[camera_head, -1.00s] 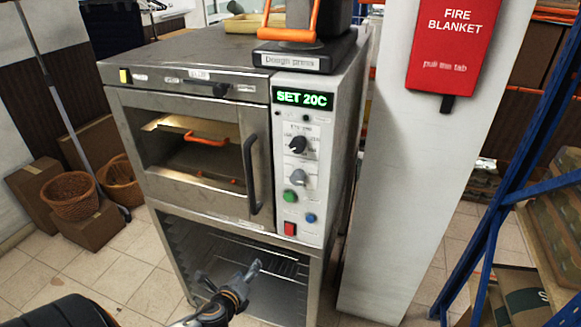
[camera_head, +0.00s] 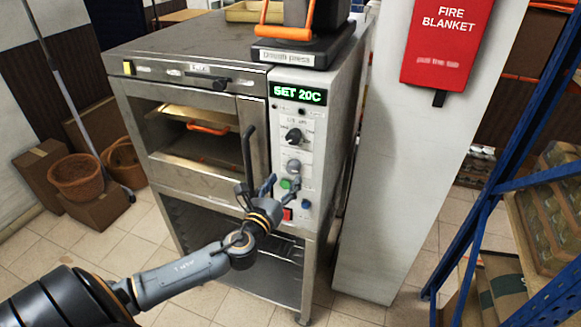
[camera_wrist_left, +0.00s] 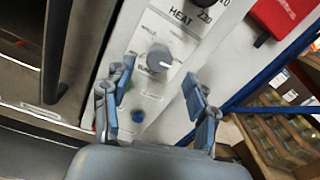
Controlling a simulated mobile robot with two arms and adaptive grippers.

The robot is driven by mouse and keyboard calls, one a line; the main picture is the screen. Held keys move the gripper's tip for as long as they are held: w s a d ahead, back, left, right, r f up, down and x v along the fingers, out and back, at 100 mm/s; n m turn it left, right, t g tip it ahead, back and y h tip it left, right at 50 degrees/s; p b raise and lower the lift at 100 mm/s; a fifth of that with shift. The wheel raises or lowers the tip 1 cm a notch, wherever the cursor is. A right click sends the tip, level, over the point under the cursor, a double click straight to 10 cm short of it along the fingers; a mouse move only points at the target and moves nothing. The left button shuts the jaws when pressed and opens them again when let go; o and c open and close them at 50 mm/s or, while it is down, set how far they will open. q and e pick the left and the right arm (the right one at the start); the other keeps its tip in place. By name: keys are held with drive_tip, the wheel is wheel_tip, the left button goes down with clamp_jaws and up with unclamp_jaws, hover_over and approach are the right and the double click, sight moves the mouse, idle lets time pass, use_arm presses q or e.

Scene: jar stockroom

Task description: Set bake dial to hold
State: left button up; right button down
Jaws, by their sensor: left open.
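The oven's control panel has a black dial (camera_head: 294,135) and, below it, a grey dial (camera_head: 293,166). The grey dial also shows in the left wrist view (camera_wrist_left: 159,58), its pale pointer mark toward the lower right. Small words ring it, too blurred to read surely, so I cannot confirm which is the bake dial. The black dial is partly in the wrist view (camera_wrist_left: 200,26), above the word HEAT. My left gripper (camera_head: 286,187) is open and empty, just below and in front of the grey dial. In the wrist view its fingers (camera_wrist_left: 157,84) are apart, with the dial beyond them.
The display (camera_head: 299,95) reads SET 20C. Green (camera_head: 286,184), blue (camera_head: 305,205) and red (camera_head: 287,214) buttons are near my gripper. The oven door handle (camera_head: 248,165) stands out left of the panel. A white pillar (camera_head: 375,180) and blue rack (camera_head: 492,165) are at right.

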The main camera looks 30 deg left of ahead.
sight(291, 170)
use_arm(q)
drive_tip(key=w, duration=0.2)
drive_tip(key=w+a+p, duration=0.1)
drive_tip(key=w, duration=0.2)
drive_tip(key=shift+s, duration=0.1)
drive_tip(key=c, duration=1.2)
